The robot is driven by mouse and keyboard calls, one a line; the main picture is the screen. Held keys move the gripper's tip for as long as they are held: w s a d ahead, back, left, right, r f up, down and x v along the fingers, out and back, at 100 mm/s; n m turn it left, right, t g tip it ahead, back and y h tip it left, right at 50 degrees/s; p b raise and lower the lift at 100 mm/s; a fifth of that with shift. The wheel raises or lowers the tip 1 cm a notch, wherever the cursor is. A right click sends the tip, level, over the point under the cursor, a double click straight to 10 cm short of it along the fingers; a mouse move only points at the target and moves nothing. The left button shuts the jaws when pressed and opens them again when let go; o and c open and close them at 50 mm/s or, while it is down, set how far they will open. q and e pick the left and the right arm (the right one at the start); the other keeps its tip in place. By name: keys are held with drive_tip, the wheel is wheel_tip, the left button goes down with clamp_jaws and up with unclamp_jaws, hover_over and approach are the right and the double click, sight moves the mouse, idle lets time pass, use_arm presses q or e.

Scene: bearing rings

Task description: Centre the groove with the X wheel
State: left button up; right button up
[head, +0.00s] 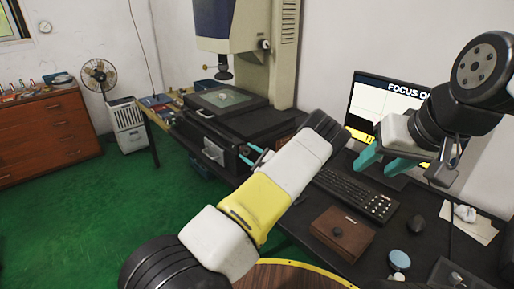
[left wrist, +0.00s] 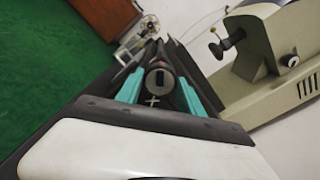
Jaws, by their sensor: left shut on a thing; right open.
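My left gripper (head: 256,155) is at the front of the measuring machine's stage; in the left wrist view its teal fingers (left wrist: 160,80) stand on either side of the dark round X wheel (left wrist: 159,77), shut on it. A white cross mark (left wrist: 152,101) shows just below the wheel. In the head view my left arm hides the wheel. The stage (head: 226,98) has a glass plate with a small pale part (head: 223,96) on it, under the lens (head: 223,70); its groove is too small to make out. My right gripper (head: 384,160) is open and empty in front of the monitor (head: 365,103).
The monitor shows "FOCUS O…", the rest hidden by my right arm. A fan (head: 99,75) stands at the back left.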

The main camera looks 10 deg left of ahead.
use_arm(q)
drive_tip(key=shift+n, duration=1)
drive_tip(key=o, duration=1.4)
